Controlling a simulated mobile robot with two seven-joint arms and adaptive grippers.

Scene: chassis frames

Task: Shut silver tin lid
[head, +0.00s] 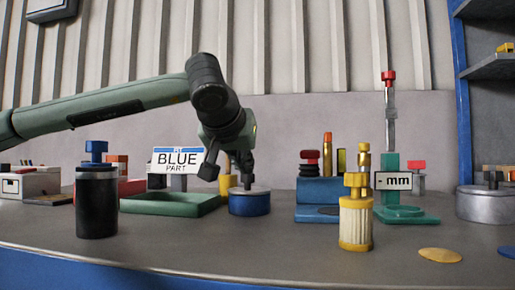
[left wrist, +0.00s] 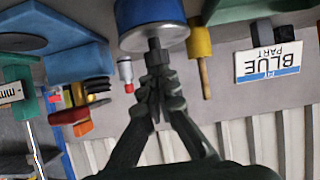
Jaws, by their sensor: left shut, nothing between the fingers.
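A silver tin (head: 485,206) stands at the right edge of the head view, partly cut off, with a dark knob (head: 493,179) at its top. I cannot tell whether its lid is fully seated. My left gripper (head: 246,180) is far to the left of it, pointing down over a blue tin (head: 249,204) with a silver top. The fingers are shut and empty, close to the blue tin's knob. In the left wrist view the fingertips (left wrist: 155,72) are together just by the blue tin (left wrist: 150,13). My right gripper is not in view.
A green tray (head: 170,205) and a black canister (head: 96,208) stand left of the blue tin. A ribbed yellow-topped jar (head: 356,222), blue block (head: 325,190) and green stand (head: 405,214) with a red-topped post lie between it and the silver tin. A yellow disc (head: 440,255) lies in front.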

